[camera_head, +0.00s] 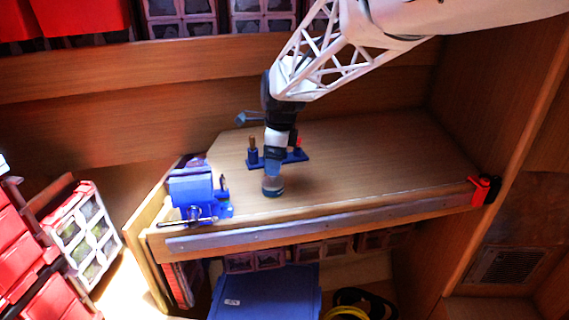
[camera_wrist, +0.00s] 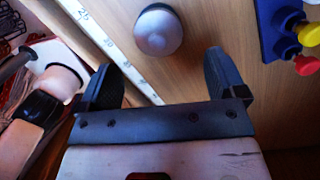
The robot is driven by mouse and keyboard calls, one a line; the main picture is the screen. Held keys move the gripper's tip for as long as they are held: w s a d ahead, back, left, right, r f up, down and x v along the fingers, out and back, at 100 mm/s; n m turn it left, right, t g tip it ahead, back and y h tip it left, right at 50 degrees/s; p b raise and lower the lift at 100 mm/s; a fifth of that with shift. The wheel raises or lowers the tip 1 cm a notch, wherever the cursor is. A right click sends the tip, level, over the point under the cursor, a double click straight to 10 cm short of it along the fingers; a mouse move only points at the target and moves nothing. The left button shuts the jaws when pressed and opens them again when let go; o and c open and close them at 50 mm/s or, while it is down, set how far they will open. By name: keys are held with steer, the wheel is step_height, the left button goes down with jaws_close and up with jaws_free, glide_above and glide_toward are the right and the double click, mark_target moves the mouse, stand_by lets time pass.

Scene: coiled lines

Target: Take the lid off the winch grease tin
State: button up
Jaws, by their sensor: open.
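The winch grease tin (camera_head: 272,187) is a small round grey tin standing on the wooden bench top, near its front edge. In the wrist view its smooth grey round top (camera_wrist: 158,30) lies just beyond the fingertips, roughly centred between them. I see no separate lid edge, so I cannot tell the lid from the body. My gripper (camera_wrist: 160,60) is open, with its two dark fingers spread wide and nothing between them. In the head view my gripper (camera_head: 272,169) points down over the tin and partly overlaps it, so any contact is unclear.
A blue vise (camera_head: 192,188) stands at the bench's left end. A blue rack (camera_head: 296,156) with coloured knobs sits behind my gripper. A metal strip (camera_head: 330,219) runs along the front edge. A red clamp (camera_head: 484,190) grips the right corner. The bench's right half is clear.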

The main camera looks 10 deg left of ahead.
mark_target(273, 179)
steer(key=shift+f, duration=0.1)
steer(key=shift+s+a+f, duration=0.1)
steer(key=shift+a+f, duration=0.1)
steer(key=shift+f, duration=1.05)
steer(key=shift+a+f, duration=0.15)
steer(key=shift+f, duration=1.05)
steer(key=shift+c, duration=0.2)
steer(key=c, duration=0.9)
